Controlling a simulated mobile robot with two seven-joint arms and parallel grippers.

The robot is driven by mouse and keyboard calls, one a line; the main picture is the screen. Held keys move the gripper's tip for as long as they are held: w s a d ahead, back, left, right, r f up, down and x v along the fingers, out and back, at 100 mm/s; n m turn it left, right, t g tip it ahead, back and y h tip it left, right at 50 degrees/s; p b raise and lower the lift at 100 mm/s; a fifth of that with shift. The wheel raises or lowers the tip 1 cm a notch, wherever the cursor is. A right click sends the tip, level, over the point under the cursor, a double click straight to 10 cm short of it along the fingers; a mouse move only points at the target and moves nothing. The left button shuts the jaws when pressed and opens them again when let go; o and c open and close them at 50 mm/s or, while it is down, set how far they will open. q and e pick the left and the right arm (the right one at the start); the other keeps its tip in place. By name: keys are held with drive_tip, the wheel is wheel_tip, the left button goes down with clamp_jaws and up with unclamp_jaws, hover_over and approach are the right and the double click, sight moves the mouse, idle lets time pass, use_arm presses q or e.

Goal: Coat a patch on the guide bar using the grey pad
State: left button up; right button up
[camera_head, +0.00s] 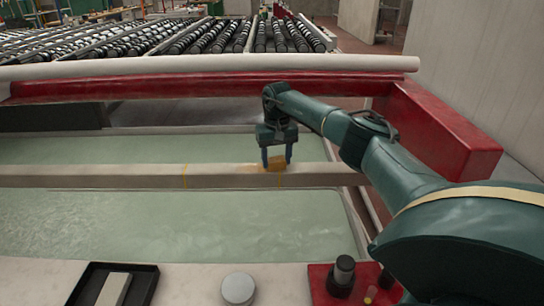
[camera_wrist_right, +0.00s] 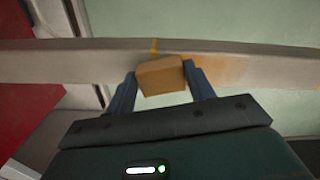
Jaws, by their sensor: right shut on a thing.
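My right gripper (camera_head: 275,162) is shut on a tan-brown block-shaped pad (camera_wrist_right: 161,76), which looks brown rather than grey. The pad is at the long pale guide bar (camera_head: 90,176), close to the right one of two thin yellow marks on the bar. In the right wrist view the fingers (camera_wrist_right: 160,88) grip the pad's two sides, and it appears against the bar; exact contact is hard to tell. An orange-tan smear (camera_wrist_right: 228,70) lies on the bar beside the pad, between the marks. My left gripper is not in view.
Pale green surfaces (camera_head: 180,222) lie on both sides of the bar. A red beam (camera_head: 190,86) and roller conveyor (camera_head: 200,38) are behind. On the front ledge are a black tray (camera_head: 70,293) holding a pale block, a round silver-white knob (camera_head: 238,289) and a red panel (camera_head: 320,280).

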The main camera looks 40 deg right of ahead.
sight(332, 168)
drive_tip(key=shift+s+d+p, duration=0.45)
drive_tip(key=shift+s+d, duration=1.1)
drive_tip(key=shift+d, duration=0.3)
drive_tip(key=shift+s+d, duration=1.4)
drive_tip(key=shift+d, duration=0.25)
drive_tip(key=shift+s+d, duration=1.35)
drive_tip(key=shift+d, duration=0.25)
drive_tip(key=shift+s+d, duration=0.4)
drive_tip(key=shift+d, duration=0.05)
drive_tip(key=shift+s+d+f, duration=0.2)
drive_tip(key=shift+d, duration=0.1)
drive_tip(key=b, duration=0.2)
drive_tip(key=shift+d+f+b, duration=0.1)
drive_tip(key=shift+f+b, duration=0.2)
drive_tip(key=shift+b, duration=0.1)
drive_tip(key=b, duration=0.3)
drive_tip(key=shift+s+d, duration=0.2)
drive_tip(key=shift+d, duration=0.1)
drive_tip(key=shift+s+d+r+b, duration=0.1)
drive_tip(key=shift+s+b, duration=0.05)
drive_tip(key=shift+b, duration=0.5)
drive_tip(key=shift+s+r, duration=0.2)
drive_tip(key=shift+r, duration=0.05)
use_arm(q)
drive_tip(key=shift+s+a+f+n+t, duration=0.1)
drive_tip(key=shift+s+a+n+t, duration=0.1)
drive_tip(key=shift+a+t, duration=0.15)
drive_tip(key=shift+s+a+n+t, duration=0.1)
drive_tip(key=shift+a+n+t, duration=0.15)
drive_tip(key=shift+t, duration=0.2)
